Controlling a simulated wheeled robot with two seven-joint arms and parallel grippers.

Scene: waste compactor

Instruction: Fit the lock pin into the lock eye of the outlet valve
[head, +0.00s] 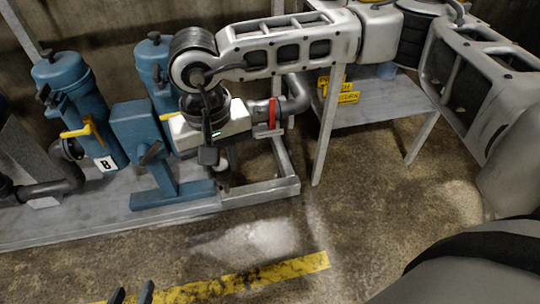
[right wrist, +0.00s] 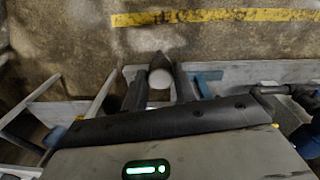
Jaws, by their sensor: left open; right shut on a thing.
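My right gripper (head: 212,160) hangs in front of the pipework near the right end of the skid. In the right wrist view, my right gripper (right wrist: 160,92) is shut on a small dark piece with a pale round end (right wrist: 160,78), probably the lock pin. A red lever (head: 272,113) on a grey pipe sits just right of the gripper, probably the outlet valve. The lock eye cannot be made out, and my right arm and gripper cover part of this area. My left gripper (head: 131,296) shows only its fingertips at the bottom edge, open and empty, over the floor.
Blue canisters (head: 62,95) with yellow handles and a blue pedestal (head: 138,135) stand on the grey skid (head: 95,228) at left. A grey side table (head: 380,108) holds yellow tags (head: 340,90) behind my right arm. The floor in front is clear, with a yellow line (head: 240,280).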

